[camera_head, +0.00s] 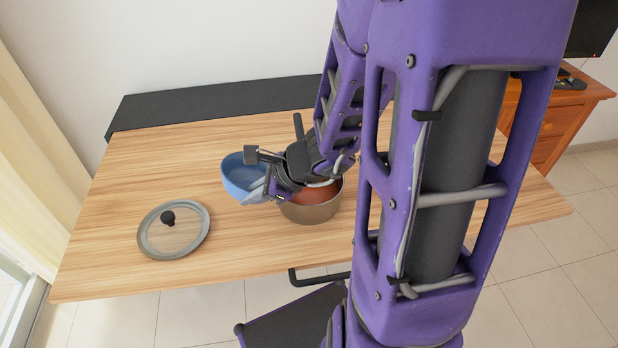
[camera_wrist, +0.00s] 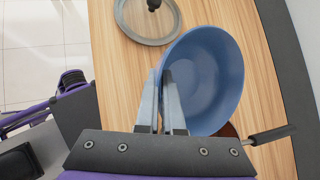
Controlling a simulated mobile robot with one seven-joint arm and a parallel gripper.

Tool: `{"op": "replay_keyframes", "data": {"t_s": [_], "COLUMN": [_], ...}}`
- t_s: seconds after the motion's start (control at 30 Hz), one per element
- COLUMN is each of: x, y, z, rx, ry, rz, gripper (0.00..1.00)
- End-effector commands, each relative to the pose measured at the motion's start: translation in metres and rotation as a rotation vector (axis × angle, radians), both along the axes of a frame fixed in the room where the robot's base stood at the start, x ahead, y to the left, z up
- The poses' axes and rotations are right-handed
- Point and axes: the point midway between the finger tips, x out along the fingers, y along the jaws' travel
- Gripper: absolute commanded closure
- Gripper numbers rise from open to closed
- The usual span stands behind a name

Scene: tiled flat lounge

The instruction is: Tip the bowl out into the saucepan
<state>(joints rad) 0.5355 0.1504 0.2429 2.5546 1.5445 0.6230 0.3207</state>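The blue bowl (camera_head: 233,174) is just left of the saucepan on the table side nearer the lid; it looks roughly upright. In the wrist view the bowl (camera_wrist: 212,82) shows a bare blue inside. My gripper (camera_wrist: 160,78) has one finger inside and one outside the bowl's near rim, closed on it. In the head view my gripper (camera_head: 256,188) partly covers the bowl and saucepan. I cannot tell whether the bowl touches the table. The metal saucepan (camera_head: 310,214) has a reddish-brown inside. In the wrist view the bowl hides most of the saucepan, leaving its dark handle (camera_wrist: 271,135).
A glass lid (camera_head: 185,243) with a black knob lies left on the wooden table (camera_head: 110,250). The table's left part is otherwise clear. A dark strip (camera_head: 200,103) runs along the back edge. A wooden cabinet (camera_head: 560,120) stands at the far right.

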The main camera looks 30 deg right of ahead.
Motion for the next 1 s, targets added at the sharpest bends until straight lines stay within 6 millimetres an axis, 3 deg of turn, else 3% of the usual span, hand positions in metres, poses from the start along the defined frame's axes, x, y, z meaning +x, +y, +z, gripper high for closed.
{"op": "replay_keyframes", "data": {"t_s": [0.6,0.87,1.0], "x": [0.001,0.005,0.016], "y": [0.035,0.039,0.046], "z": [-0.029,-0.031,-0.026], "rx": [-0.327,-0.367,-0.368], "ry": [0.015,0.010,-0.008], "rz": [0.003,0.019,0.115], "gripper": [1.00,1.00,1.00]}}
